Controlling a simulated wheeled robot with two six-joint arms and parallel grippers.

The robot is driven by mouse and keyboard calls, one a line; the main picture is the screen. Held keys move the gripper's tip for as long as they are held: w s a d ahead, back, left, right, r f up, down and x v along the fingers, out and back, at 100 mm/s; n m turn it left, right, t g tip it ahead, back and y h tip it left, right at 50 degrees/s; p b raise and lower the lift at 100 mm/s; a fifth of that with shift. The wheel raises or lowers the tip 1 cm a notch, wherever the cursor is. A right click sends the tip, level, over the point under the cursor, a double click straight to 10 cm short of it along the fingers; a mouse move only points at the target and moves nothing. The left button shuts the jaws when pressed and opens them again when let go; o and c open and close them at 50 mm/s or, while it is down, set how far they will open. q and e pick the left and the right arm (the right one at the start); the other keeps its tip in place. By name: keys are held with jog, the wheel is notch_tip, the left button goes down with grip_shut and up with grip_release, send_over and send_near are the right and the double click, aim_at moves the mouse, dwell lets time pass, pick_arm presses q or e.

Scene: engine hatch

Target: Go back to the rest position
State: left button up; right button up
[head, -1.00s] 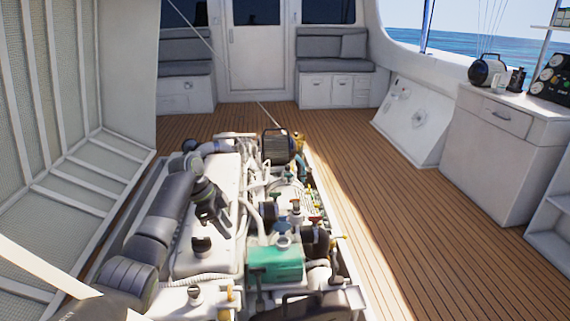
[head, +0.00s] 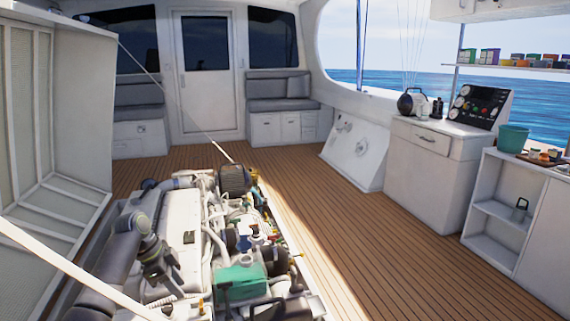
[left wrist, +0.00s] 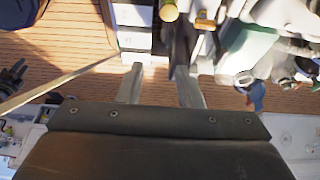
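My left gripper (head: 165,280) is dark and hangs above the near left part of the engine (head: 180,230) in the head view, at the end of my grey arm. In the left wrist view the two pale fingers of the left gripper (left wrist: 159,72) stand apart with nothing held between them. Engine parts and a green box (left wrist: 245,50) lie beyond them; the green box also shows in the head view (head: 240,284). I cannot tell the exact height of the gripper above the engine. My right gripper is not in view.
The raised hatch (head: 75,120) stands at left, and a pale bar (head: 75,265) crosses the lower left. The wooden deck (head: 340,225) is clear right of the engine. A white cabinet (head: 425,180) and a shelf unit (head: 500,215) with a teal bucket (head: 512,139) stand at right.

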pick_arm(q)
jog(key=s+f+n+y, duration=0.1)
jog(key=s+f+n, duration=0.2)
jog(key=s+f, duration=0.75)
jog(key=s+f+n+y, duration=0.1)
jog(key=s+f+n, duration=0.45)
jog(key=f, duration=0.75)
jog(key=s+a+f+n+y+p, duration=0.1)
jog(key=s+p, duration=0.5)
jog(key=s, duration=0.8)
jog(key=s+a+f+n+y+p, duration=0.1)
jog(key=s+f+n+p, duration=0.2)
jog(key=s, duration=1.1)
jog(key=s+a+f+n+y+p, duration=0.1)
jog(key=s+f+n+p, duration=0.2)
jog(key=s+f+p, duration=0.4)
jog(key=s+p, duration=0.2)
jog(key=s, duration=0.5)
jog(key=shift+s+f+p, duration=0.25)
jog(key=shift+s+p, duration=0.1)
jog(key=shift+p, duration=0.05)
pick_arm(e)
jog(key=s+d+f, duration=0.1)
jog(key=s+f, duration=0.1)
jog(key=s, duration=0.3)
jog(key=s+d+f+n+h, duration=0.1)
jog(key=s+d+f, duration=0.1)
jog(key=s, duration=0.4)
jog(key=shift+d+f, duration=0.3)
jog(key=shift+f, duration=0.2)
